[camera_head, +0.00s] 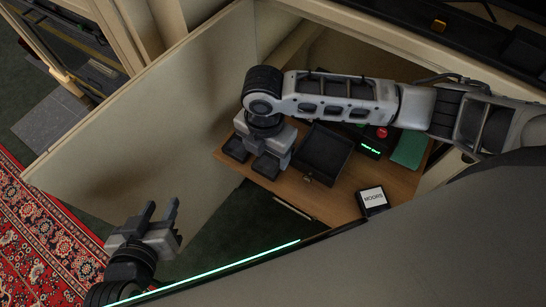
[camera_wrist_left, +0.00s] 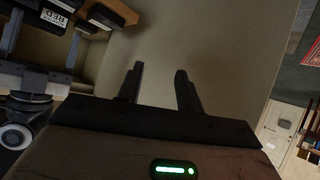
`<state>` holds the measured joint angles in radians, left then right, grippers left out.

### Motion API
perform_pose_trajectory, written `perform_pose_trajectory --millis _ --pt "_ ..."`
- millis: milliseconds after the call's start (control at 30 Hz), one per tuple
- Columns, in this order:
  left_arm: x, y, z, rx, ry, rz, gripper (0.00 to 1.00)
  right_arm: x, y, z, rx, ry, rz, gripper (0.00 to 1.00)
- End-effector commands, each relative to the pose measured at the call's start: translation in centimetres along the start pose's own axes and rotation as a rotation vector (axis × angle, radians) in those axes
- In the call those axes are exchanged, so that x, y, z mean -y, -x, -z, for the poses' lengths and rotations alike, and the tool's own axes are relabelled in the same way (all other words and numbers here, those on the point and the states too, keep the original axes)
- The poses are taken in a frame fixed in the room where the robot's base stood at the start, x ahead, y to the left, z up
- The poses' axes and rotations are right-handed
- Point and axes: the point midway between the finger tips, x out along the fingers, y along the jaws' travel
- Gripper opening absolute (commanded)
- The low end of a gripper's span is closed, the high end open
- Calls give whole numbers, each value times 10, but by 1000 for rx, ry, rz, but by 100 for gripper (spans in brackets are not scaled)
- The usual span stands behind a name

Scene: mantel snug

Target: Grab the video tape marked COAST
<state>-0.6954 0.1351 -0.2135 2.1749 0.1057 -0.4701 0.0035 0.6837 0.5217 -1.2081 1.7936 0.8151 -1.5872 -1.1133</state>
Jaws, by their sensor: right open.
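No label reading COAST can be read in either view. A dark tape with a white label marked MOORS (camera_head: 373,199) lies at the front right of the wooden shelf (camera_head: 340,195). My right gripper (camera_head: 250,158) points down over the left end of that shelf, its two dark fingers apart; I see nothing held in it. My left gripper (camera_head: 163,211) is low at the left, clear of the shelf, open and empty. In the left wrist view its fingers (camera_wrist_left: 158,88) stand apart with only a pale panel behind them.
A black open tray (camera_head: 322,152) sits on the shelf beside my right gripper. A large pale door panel (camera_head: 150,120) stands at the left; a red patterned rug (camera_head: 35,235) lies beyond.

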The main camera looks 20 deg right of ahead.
Motion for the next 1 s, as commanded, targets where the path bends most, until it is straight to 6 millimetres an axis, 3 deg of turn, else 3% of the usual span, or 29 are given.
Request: perform_pose_trajectory --millis 100,267,600,900,1000 --pt "-1 0 -2 -3 7 -3 36 0 -16 1 -2 -1 1 71" --pt "-1 1 2 -14 9 -4 36 -1 -25 0 0 -1 0 71" --pt "0 -4 -2 -20 7 -4 36 -3 -70 -2 0 0 0 71" --pt "0 -3 0 -25 5 -4 36 -3 -74 -2 0 0 -2 71" --pt "0 -3 0 -25 5 -4 36 -3 -73 -2 0 0 -2 43"
